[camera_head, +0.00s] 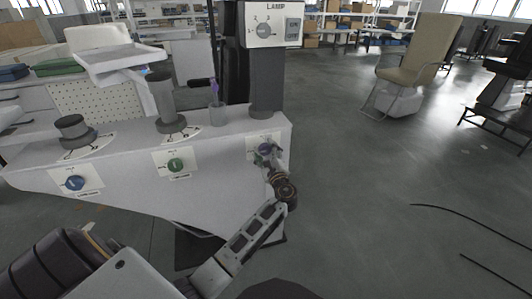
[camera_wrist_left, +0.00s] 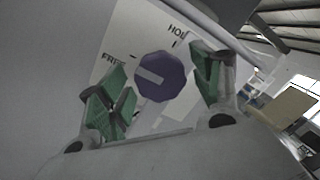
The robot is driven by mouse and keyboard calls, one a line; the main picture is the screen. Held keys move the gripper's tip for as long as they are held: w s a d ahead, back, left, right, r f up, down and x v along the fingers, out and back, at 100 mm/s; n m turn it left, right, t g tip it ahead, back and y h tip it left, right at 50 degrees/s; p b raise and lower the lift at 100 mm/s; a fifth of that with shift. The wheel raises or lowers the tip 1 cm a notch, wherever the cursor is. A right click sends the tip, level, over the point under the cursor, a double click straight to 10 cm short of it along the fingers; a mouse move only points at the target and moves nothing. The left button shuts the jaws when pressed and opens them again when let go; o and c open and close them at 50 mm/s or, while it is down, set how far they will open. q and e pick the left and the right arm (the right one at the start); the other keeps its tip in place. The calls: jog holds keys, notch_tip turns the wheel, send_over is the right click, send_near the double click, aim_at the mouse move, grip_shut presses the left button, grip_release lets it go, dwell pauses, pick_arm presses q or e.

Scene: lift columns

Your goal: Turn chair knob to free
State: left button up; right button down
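A purple knob (camera_wrist_left: 165,77) sits on a white label plate on the front face of the grey-white column base; in the head view the knob (camera_head: 265,149) is at the right end, partly covered by my gripper. Its pale pointer mark lies to the left, towards the side of the FREE label (camera_wrist_left: 114,59). The HOLD label (camera_wrist_left: 177,31) is above the knob. My left gripper (camera_wrist_left: 162,72) is open, its green-padded fingers on either side of the knob with gaps visible; the gripper (camera_head: 268,160) also shows in the head view. My right gripper is not in view.
A green knob (camera_head: 175,165) and a blue knob (camera_head: 75,183) are on the same face, further left. A LAMP panel (camera_head: 270,25) is on the dark post above. A beige chair (camera_head: 418,50) stands at the back right. Open floor (camera_head: 370,190) lies to the right.

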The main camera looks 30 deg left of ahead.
pick_arm(q)
jog(key=shift+s, duration=0.1)
dwell(0.3)
jog(key=v, duration=1.1)
jog(key=shift+s+d, duration=0.25)
jog(key=shift+d, duration=0.05)
dwell(0.4)
